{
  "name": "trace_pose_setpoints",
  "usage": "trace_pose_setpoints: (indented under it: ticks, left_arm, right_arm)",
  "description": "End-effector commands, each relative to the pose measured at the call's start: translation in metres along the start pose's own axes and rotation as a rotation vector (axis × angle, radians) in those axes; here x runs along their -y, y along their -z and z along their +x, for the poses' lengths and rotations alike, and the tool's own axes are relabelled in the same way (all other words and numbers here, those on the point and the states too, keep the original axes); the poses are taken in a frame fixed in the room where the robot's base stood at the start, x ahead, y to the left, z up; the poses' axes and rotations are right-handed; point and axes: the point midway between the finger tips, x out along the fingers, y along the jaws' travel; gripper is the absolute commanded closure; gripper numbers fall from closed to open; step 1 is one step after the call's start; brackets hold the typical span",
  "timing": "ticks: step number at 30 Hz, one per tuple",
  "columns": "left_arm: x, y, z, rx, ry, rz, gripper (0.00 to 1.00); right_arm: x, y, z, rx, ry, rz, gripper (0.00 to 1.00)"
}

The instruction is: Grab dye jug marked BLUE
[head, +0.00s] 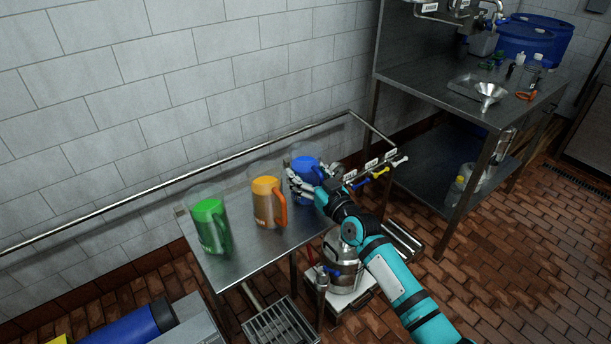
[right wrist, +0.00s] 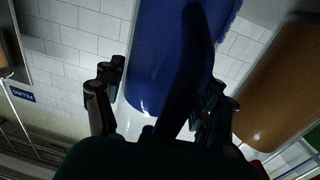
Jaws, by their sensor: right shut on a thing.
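The blue jug (head: 306,166) is at the far right end of the row of jugs on the small metal table (head: 236,268). My right gripper (head: 301,186) reaches it from the right and is shut on it. In the right wrist view the blue jug (right wrist: 150,75) and its dark handle lie between the fingers of my right gripper (right wrist: 162,95). Whether its base touches the table cannot be told. No marking on it is readable. My left gripper is not in view.
An orange jug (head: 265,188) stands just left of the blue one, and a green jug (head: 209,226) farther left. A metal rail (head: 190,180) runs along the tiled wall behind. A steel canister (head: 342,268) stands below my right arm. A metal bench (head: 430,82) holds a funnel and bottles.

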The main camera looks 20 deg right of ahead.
Motion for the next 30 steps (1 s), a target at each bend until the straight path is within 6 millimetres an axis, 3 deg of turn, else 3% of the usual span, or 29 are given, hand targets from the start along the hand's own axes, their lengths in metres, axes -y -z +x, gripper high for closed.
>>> trace_pose_setpoints:
  ticks: [1, 9, 19, 30]
  left_arm:
    - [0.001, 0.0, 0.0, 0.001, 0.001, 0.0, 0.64]
    - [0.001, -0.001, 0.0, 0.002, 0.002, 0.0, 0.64]
    - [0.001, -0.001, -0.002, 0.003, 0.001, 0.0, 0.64]
    - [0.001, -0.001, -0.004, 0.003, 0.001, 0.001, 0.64]
  right_arm:
    - [0.0, 0.0, 0.0, 0.0, 0.0, 0.0, 0.51]
    - [0.0, 0.0, 0.0, 0.0, 0.0, 0.0, 0.85]
    - [0.001, 0.013, 0.001, -0.009, 0.001, 0.002, 0.85]
    - [0.0, 0.08, 0.0, -0.01, 0.0, 0.001, 0.85]
